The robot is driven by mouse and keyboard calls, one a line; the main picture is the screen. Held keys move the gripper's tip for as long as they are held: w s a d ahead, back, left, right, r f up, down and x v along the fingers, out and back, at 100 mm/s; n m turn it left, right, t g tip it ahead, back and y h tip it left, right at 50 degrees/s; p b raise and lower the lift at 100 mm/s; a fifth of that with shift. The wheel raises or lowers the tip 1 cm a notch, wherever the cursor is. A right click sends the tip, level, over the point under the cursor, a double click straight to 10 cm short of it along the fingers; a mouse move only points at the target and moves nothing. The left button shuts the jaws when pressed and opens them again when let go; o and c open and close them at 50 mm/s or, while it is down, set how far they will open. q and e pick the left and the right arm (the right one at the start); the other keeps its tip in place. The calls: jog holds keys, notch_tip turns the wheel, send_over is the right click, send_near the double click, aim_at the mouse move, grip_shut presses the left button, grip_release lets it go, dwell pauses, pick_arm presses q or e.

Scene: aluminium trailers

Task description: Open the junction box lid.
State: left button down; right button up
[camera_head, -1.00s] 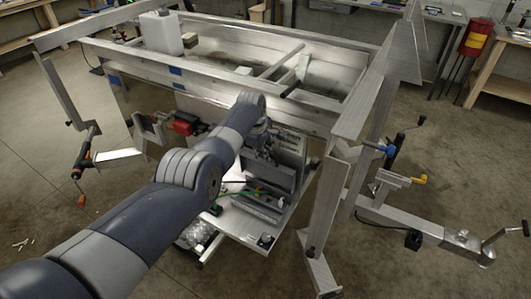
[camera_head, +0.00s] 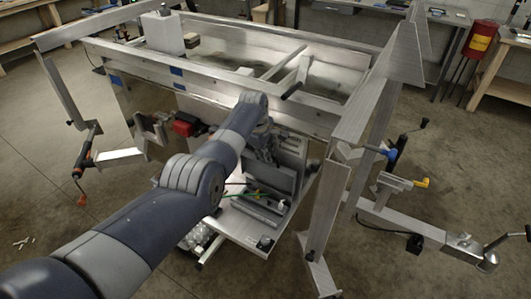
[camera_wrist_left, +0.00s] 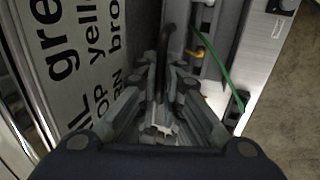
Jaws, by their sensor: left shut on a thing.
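The grey junction box (camera_head: 262,208) sits low on a metal plate at the trailer's front, with a green wire running out of it. Its grey lid (camera_head: 283,178) stands raised at the back of the box. My left gripper (camera_head: 268,156) is at the lid's upper edge, partly hidden by my forearm. In the left wrist view, the gripper (camera_wrist_left: 165,75) is shut on a dark grey edge, which looks like the lid's. The green wire (camera_wrist_left: 222,62) and part of the box interior show to its right. My right gripper is not in view.
A pale panel with black lettering (camera_wrist_left: 85,45) stands close left of the gripper. The aluminium trailer frame (camera_head: 340,130) rises close on the right and behind. A red part (camera_head: 186,124) is to the left.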

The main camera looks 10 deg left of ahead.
pick_arm(q)
jog(key=shift+w+d+r, duration=0.1)
jog(key=shift+w+r, duration=0.35)
jog(key=shift+r, duration=0.1)
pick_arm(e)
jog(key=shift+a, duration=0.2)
pick_arm(q)
jog(key=c, duration=1.8)
grip_release()
jog(key=shift+o, duration=0.2)
jog(key=shift+w+f, duration=0.1)
jog(key=shift+f, duration=0.05)
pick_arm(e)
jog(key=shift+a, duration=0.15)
pick_arm(q)
jog(key=shift+f, duration=0.1)
jog(key=shift+r, duration=0.6)
jog(key=v, duration=0.6)
jog(key=shift+s+r, duration=0.3)
jog(key=shift+s, duration=0.2)
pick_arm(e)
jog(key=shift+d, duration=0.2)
